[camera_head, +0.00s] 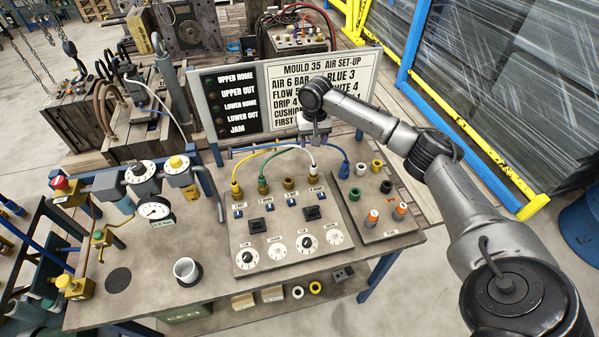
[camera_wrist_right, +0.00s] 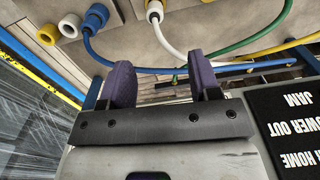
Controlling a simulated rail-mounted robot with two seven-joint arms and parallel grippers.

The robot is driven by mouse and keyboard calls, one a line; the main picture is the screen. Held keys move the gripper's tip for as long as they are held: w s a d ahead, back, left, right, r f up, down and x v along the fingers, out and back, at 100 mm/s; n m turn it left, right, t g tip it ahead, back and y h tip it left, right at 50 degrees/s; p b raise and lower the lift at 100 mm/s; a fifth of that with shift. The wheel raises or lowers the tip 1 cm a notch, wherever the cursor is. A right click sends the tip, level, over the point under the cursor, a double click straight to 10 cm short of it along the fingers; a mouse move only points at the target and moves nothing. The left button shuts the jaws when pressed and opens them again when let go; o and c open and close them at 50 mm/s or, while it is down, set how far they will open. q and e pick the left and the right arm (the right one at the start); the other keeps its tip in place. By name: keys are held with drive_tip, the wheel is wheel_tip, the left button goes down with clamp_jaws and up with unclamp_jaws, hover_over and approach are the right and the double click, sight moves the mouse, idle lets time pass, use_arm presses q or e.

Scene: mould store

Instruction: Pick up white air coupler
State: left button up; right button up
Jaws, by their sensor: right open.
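The white air coupler (camera_head: 314,170) stands on the control board, at the end of a white hose that arches back to the rail. It also shows at the top edge of the right wrist view (camera_wrist_right: 155,9), partly cut off. My right gripper (camera_head: 316,141) is behind and above it, close to the rail at the foot of the sign. In the wrist view its two purple fingers (camera_wrist_right: 160,60) are apart and empty, with the coupler beyond their tips. The white hose runs down toward the space between the fingers. My left gripper is not in view.
A blue coupler (camera_head: 345,169) is to the right. A green coupler (camera_head: 263,185) and a yellow one (camera_head: 236,189) are to the left, all with hoses. A sign (camera_head: 321,86) stands behind.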

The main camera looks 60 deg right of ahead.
sight(314, 165)
drive_tip(key=shift+m, duration=0.9)
wheel_tip(314, 165, down, 7)
drive_tip(key=shift+s+f+b, duration=0.1)
drive_tip(key=shift+f+b, duration=0.1)
drive_tip(key=shift+b, duration=0.2)
drive_tip(key=shift+f, duration=0.65)
drive_tip(key=f, duration=0.4)
drive_tip(key=shift+s+d+b, duration=0.1)
drive_tip(key=shift+s+b, duration=0.15)
drive_tip(key=shift+b, duration=0.05)
drive_tip(key=shift+f, duration=0.6)
drive_tip(key=shift+c, duration=0.5)
drive_tip(key=c, duration=0.9)
